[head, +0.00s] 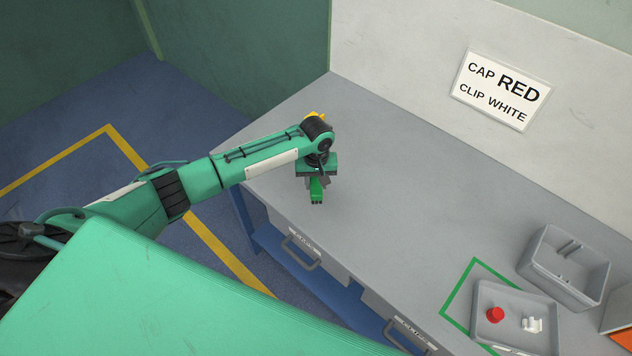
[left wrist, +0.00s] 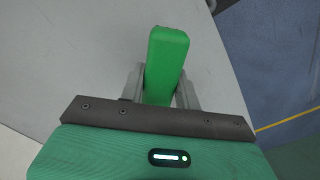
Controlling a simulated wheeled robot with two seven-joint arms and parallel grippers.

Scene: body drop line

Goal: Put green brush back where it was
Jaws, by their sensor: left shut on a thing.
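The green brush (head: 317,195) is in my left gripper (head: 317,183), over the left end of the grey workbench (head: 390,170). In the left wrist view the brush (left wrist: 165,60) shows as a green block between the two grey fingers of the left gripper (left wrist: 161,85), which are shut on it. I cannot tell whether the brush touches the bench top. My right gripper is not in view.
A grey tray (head: 482,327) with a red cap (head: 495,315) and a white clip (head: 532,324) sits in a green outline at the right. A grey bin (head: 535,276) stands behind it. Drawers with handles (head: 301,253) line the bench front. The bench middle is clear.

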